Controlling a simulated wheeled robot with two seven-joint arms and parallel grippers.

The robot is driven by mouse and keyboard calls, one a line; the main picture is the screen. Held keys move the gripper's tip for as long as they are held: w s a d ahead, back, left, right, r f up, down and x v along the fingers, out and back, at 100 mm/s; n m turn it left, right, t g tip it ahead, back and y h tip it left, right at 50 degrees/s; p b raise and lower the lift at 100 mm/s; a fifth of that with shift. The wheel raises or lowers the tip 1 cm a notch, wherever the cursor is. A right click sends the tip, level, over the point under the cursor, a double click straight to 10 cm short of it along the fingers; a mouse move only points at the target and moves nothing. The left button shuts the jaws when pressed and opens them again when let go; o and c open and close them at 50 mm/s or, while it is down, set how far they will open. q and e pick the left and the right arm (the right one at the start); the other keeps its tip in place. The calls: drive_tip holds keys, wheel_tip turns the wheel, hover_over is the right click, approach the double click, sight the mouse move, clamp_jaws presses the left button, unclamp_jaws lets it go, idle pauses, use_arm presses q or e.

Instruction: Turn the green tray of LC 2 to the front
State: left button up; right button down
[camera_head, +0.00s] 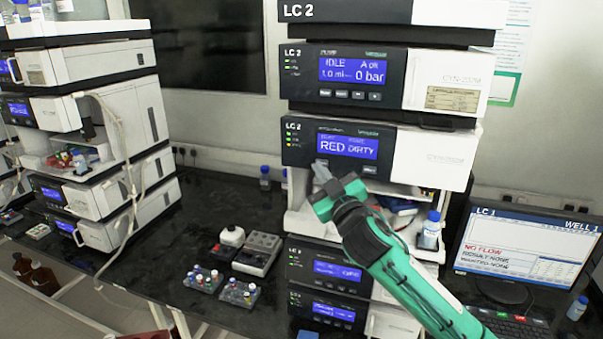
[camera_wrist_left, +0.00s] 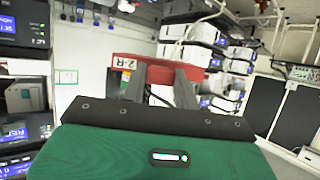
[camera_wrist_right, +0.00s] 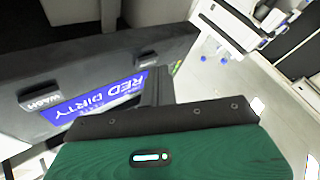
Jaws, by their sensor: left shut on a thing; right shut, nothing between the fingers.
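The LC 2 stack (camera_head: 385,85) stands right of centre. Its sampler module (camera_head: 430,155) has a blue display (camera_head: 347,146) reading "RED DIRTY"; the display also shows in the right wrist view (camera_wrist_right: 95,97) beside a "WASH" button (camera_wrist_right: 40,103). My right gripper (camera_head: 322,172) is shut and empty, with its tips close to the lower edge of this panel; I cannot tell whether they touch. My left gripper (camera_wrist_left: 160,85) is shut on a red tray (camera_wrist_left: 195,54) labelled "2-R", held clear of the stacks. I cannot make out a green tray; my right arm partly hides the bay below the panel.
A blue-capped bottle (camera_head: 430,230) stands in the bay's right side. Vial racks (camera_head: 204,278) and a grey block (camera_head: 257,254) sit on the black bench. The LC 1 stack (camera_head: 90,120) is at left, a monitor (camera_head: 525,248) at right. The bench between the stacks is partly clear.

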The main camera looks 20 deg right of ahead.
drive_tip(key=shift+w+d, duration=0.25)
drive_tip(key=shift+w, duration=0.1)
idle(0.5)
drive_tip(key=shift+s+a, duration=0.1)
drive_tip(key=shift+s, duration=0.05)
drive_tip(key=shift+s+a, duration=0.4)
drive_tip(key=shift+s, duration=0.15)
drive_tip(key=shift+s+a, duration=0.7)
drive_tip(key=shift+s, duration=0.35)
drive_tip(key=shift+s+a, duration=0.7)
drive_tip(key=shift+s, duration=0.3)
idle(4.1)
